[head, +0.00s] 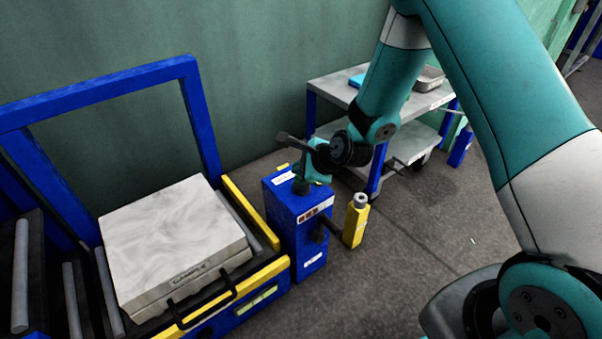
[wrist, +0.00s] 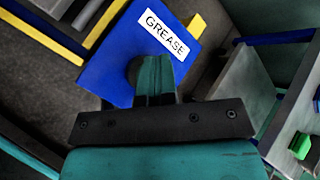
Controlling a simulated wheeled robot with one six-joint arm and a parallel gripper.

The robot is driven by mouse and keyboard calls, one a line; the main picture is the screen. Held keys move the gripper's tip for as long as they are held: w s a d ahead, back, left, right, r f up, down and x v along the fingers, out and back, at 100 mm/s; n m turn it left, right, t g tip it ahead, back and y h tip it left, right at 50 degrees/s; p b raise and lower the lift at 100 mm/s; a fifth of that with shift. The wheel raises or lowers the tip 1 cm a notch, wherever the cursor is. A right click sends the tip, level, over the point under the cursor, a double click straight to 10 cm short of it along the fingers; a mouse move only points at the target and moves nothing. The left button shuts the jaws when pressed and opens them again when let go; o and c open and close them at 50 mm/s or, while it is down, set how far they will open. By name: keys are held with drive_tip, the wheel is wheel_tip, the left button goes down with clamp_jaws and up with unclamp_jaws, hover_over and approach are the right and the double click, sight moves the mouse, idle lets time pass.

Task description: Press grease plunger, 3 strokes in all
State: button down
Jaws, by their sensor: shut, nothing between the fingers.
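The grease plunger (head: 301,188) is a dark knob on top of a blue box (head: 283,219). The blue box also shows in the wrist view (wrist: 110,67), with a white GREASE label (wrist: 167,33) on its top. My gripper (head: 301,176) is over the plunger with its fingers pointing down. In the wrist view the teal fingertips (wrist: 154,68) are together with nothing between them, and they partly cover the dark knob. I cannot tell whether the tips touch the plunger or how far down it stands.
A blue and yellow press frame with a grey sample block (head: 172,240) stands left of the box. A yellow post (head: 354,227) with a grey cap stands close on the right. A wheeled cart (head: 333,85) is behind. Floor is open at front right.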

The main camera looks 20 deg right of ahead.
drive_tip(key=shift+f, duration=0.2)
idle(0.3)
drive_tip(key=shift+r+p, duration=1.3)
drive_tip(key=shift+r, duration=0.05)
wheel_tip(320, 180, up, 5)
drive_tip(key=p, duration=0.5)
